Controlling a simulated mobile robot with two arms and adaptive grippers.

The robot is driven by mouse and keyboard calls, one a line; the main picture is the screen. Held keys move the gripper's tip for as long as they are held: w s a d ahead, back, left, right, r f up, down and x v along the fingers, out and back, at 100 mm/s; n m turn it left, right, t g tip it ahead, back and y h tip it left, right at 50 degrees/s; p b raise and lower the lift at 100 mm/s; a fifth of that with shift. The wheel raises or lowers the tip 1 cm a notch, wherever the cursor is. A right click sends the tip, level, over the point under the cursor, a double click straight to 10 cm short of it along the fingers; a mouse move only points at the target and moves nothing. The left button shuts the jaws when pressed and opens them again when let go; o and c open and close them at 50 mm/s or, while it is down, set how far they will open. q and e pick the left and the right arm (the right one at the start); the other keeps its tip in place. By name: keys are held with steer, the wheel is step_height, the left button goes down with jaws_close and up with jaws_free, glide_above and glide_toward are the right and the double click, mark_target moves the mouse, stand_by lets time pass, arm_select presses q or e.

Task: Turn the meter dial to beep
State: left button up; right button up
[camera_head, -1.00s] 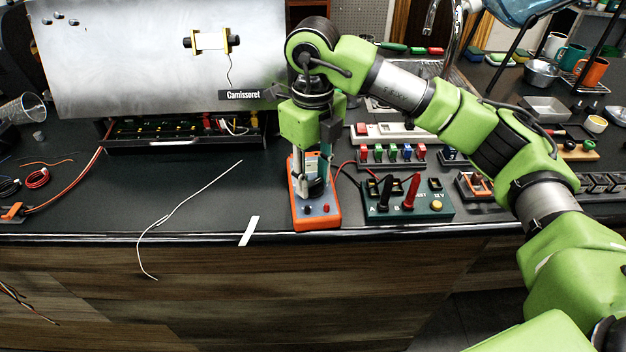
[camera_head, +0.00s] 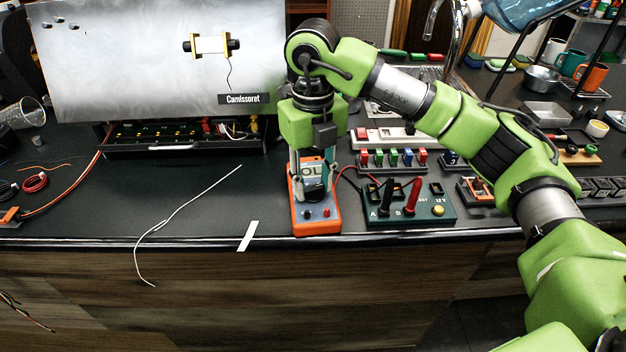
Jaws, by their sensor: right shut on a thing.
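The orange meter (camera_head: 318,226) lies on the black bench near its front edge. Its screen (camera_head: 309,172) shows "OL". Its dark dial (camera_head: 313,193) sits below the screen, partly hidden by my fingers. My right gripper (camera_head: 314,188) points down over the meter and is shut on the dial, one finger on each side. The dial's markings are too small to read. My left gripper is not in view.
A green test block (camera_head: 440,212) with black and red probes stands right of the meter. A rack of coloured blocks (camera_head: 393,168) is behind it. A white wire (camera_head: 185,205) and white strip (camera_head: 248,236) lie left. A large metal panel (camera_head: 130,60) stands at the back left.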

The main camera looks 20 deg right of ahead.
mark_target(313, 187)
steer(key=o, duration=1.1)
step_height(313, 187, up, 12)
steer(key=shift+r, duration=0.1)
